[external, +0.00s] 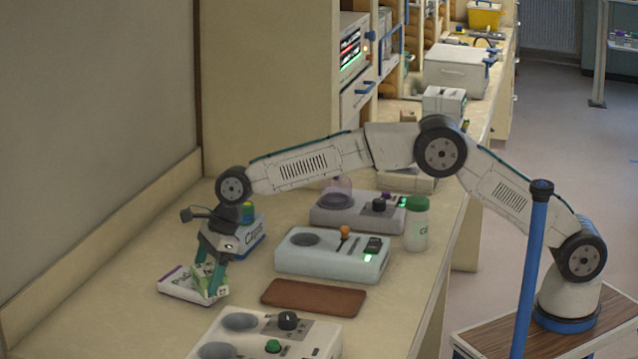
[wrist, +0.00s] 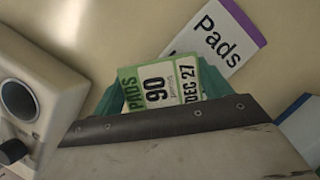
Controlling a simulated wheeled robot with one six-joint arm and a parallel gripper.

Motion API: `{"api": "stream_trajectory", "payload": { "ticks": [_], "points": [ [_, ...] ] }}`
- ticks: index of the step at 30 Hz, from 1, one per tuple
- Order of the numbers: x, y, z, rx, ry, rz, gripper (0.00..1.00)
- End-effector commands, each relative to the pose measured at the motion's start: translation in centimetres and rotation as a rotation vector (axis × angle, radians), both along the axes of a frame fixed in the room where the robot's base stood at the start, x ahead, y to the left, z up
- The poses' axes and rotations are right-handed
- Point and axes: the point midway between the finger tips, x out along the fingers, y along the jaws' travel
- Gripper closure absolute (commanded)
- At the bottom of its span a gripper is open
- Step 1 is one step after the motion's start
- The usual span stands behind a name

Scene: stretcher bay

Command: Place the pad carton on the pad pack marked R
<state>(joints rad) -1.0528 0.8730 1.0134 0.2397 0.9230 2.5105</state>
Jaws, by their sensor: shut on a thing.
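The pad carton (wrist: 162,85) is green and white, printed "PADS 90" and "DEC 27"; its green-white side also shows in the external view (external: 198,283). My gripper (external: 211,283) is shut on it, with a teal finger on each side, pointing down at the counter's left part. A white pad pack with a purple edge (external: 178,284) lies flat there; the wrist view shows its "Pads" lettering (wrist: 220,40). The carton covers part of the pack in both views. I cannot tell whether they touch. No R mark is legible.
A blue-and-white box (external: 252,246) stands just behind my gripper. A pale device (external: 318,262), a brown board (external: 312,298) and another device (external: 262,338) lie to the right. A green-capped bottle (external: 416,228) stands farther right. The counter left of the pack is clear.

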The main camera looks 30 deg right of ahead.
Motion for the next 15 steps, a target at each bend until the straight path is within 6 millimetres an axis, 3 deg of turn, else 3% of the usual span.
{"api": "stream_trajectory", "payload": {
  "ticks": [1,2,3,15],
  "points": [
    [-0.01,0.00,-0.17,0.000,0.000,0.000,0.51],
    [-0.01,-0.01,-0.17,-0.001,0.000,0.000,0.15],
    [-0.01,-0.01,-0.16,-0.001,0.000,0.000,0.04],
    [0.02,-0.13,0.64,0.002,-0.001,0.000,0.01]
  ]
}}
